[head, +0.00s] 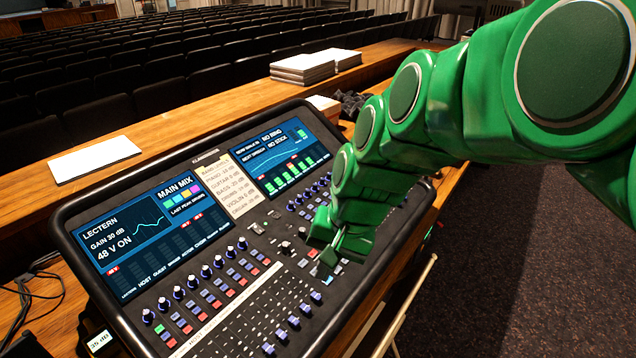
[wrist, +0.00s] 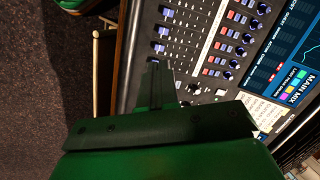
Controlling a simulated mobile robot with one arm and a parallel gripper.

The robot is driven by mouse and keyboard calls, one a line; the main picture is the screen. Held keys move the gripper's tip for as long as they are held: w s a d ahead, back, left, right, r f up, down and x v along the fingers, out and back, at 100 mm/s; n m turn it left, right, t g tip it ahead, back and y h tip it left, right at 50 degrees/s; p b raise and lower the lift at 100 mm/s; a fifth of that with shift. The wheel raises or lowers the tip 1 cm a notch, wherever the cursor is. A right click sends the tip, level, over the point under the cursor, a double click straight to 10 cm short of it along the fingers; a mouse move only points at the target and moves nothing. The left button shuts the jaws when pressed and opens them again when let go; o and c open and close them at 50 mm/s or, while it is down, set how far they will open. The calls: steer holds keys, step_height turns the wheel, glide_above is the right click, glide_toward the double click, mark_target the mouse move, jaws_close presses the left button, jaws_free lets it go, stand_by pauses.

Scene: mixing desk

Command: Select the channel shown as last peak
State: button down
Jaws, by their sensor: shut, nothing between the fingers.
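The mixing desk (head: 262,225) stands tilted on a wooden counter. Its left screen (head: 150,228) reads "LECTERN", "GAIN 30 dB", "48 V ON" and "MAIN MIX", with small coloured blocks. A "LAST PEAK" line (head: 187,204) sits under the blocks; its last word is too small to read surely. Below run knobs (head: 205,271) and rows of small buttons; a button at the left end (head: 159,329) is green. My gripper (head: 325,262) is shut and empty over the desk's right-hand part; contact cannot be told. In the wrist view, its fingers (wrist: 160,78) cover part of the fader area.
A second screen (head: 278,158) shows green level bars. A handwritten channel list (head: 228,187) lies between the screens. Papers (head: 95,158) and stacked booklets (head: 302,66) lie on the counter. Seat rows stand behind; dark floor is open at right.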

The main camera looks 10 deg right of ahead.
steer(key=w+a+m+t+y, duration=0.2)
steer(key=w+a+m, duration=0.1)
steer(key=w, duration=0.8)
steer(key=m+t, duration=0.6)
steer(key=m, duration=0.9)
glide_above(326, 194)
steer(key=s+d, duration=0.1)
steer(key=s, duration=0.1)
step_height(326, 194, down, 5)
steer(key=shift+w+d+r+h, duration=0.1)
steer(key=shift+h, duration=0.2)
steer(key=shift+w+a+f, duration=0.1)
steer(key=shift+f, duration=1.35)
steer(key=shift+w+a+f, duration=0.1)
steer(key=shift+a+f, duration=0.05)
steer(key=shift+f, duration=1.35)
steer(key=shift+w+a+f, duration=0.1)
steer(key=shift+f, duration=1.35)
